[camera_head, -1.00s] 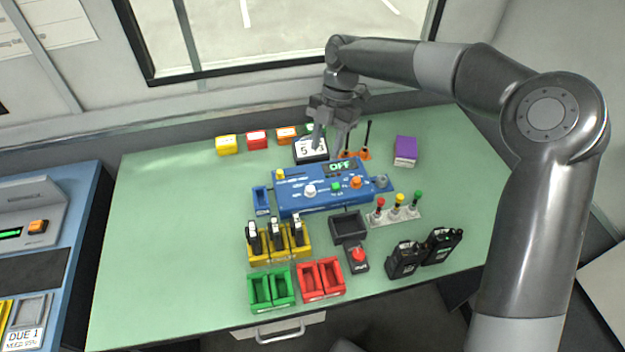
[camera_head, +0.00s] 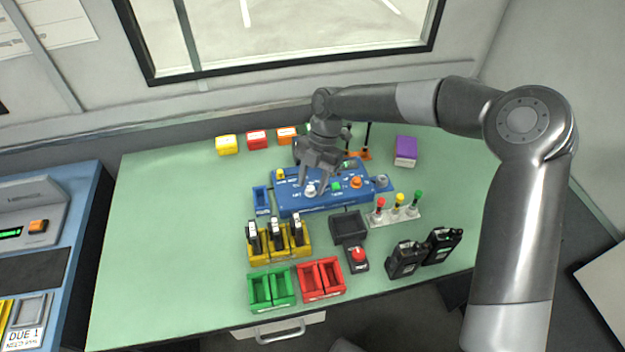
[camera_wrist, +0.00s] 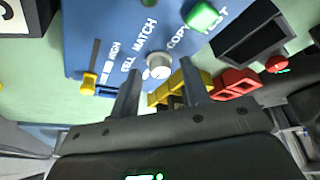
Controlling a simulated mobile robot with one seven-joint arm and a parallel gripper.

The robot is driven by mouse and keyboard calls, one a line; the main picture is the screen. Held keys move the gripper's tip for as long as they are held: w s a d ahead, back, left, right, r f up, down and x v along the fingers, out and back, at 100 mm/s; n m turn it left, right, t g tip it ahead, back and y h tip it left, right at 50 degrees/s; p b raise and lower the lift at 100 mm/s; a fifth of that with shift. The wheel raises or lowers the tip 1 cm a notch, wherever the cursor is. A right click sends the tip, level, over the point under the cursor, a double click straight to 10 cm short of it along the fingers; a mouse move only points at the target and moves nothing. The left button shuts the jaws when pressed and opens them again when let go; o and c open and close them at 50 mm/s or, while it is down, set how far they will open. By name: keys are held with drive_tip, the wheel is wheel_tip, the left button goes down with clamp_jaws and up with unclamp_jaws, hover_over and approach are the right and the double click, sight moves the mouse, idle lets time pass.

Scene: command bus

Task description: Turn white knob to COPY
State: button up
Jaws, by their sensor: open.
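The white knob (camera_head: 310,190) is on the blue console (camera_head: 290,206), and its round top also shows in the wrist view (camera_wrist: 158,66). In the wrist view, printed labels surround it; MATCH is at its upper left and COPY (camera_wrist: 178,36) at its upper right. My gripper (camera_head: 317,184) is open over the console, pointing down. In the wrist view its fingertips (camera_wrist: 160,74) are spread to either side of the knob, with gaps visible. Whether the tips reach down to the knob's height is unclear. I cannot make out which label the knob points to.
A green button (camera_wrist: 202,15) and an orange knob (camera_head: 356,182) are right of the white knob. A yellow slider handle (camera_wrist: 88,82) is on the same console. Yellow holders (camera_head: 268,255) with black items stand in front. The table's left side is clear.

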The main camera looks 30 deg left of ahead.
clamp_jaws()
idle(0.5)
